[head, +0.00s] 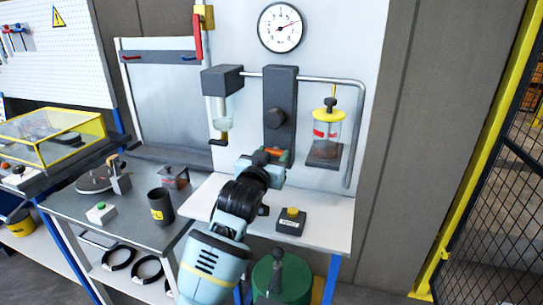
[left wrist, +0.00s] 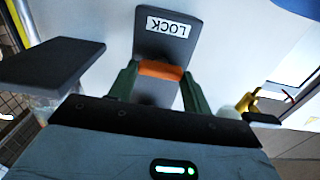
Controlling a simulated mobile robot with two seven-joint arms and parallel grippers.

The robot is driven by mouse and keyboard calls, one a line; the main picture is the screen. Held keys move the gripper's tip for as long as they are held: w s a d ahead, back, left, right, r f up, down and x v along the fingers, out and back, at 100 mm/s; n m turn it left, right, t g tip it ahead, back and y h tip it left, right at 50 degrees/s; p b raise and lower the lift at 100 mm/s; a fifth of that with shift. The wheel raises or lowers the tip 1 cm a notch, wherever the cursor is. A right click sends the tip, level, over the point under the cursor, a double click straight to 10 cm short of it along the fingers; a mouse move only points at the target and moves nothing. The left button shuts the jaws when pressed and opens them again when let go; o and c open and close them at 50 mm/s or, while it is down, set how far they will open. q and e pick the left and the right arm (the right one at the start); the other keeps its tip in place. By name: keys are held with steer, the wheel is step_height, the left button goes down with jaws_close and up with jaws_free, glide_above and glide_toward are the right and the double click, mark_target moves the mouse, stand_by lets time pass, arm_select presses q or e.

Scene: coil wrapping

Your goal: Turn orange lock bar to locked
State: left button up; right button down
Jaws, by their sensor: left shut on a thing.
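The orange lock bar (head: 284,154) shows low on the dark upright plate (head: 280,90) on the back panel, partly hidden by my left gripper (head: 268,163). In the left wrist view the orange bar (left wrist: 160,70) lies crosswise between the two green fingers of my left gripper (left wrist: 157,78), which are shut on it. Behind it is the dark plate (left wrist: 165,42) with a white LOCK label (left wrist: 169,27), upside down in that view. My right gripper is in neither view.
A glass jar (head: 327,130) with a yellow lid stands on a bracket right of the plate. A box with a yellow button (head: 291,221) sits on the white shelf below. A pressure gauge (head: 281,27) hangs above. A dark cup (head: 160,206) stands on the bench at left.

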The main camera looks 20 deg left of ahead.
arm_select(q)
steer(key=shift+m, duration=0.3)
steer(key=m, duration=0.3)
steer(key=shift+m, duration=0.4)
steer(key=m, duration=0.4)
steer(key=shift+d+f, duration=0.1)
steer(key=m, duration=0.9)
steer(key=shift+f, duration=0.15)
steer(key=shift+m, duration=0.3)
steer(key=o, duration=1)
steer(key=shift+s, duration=0.15)
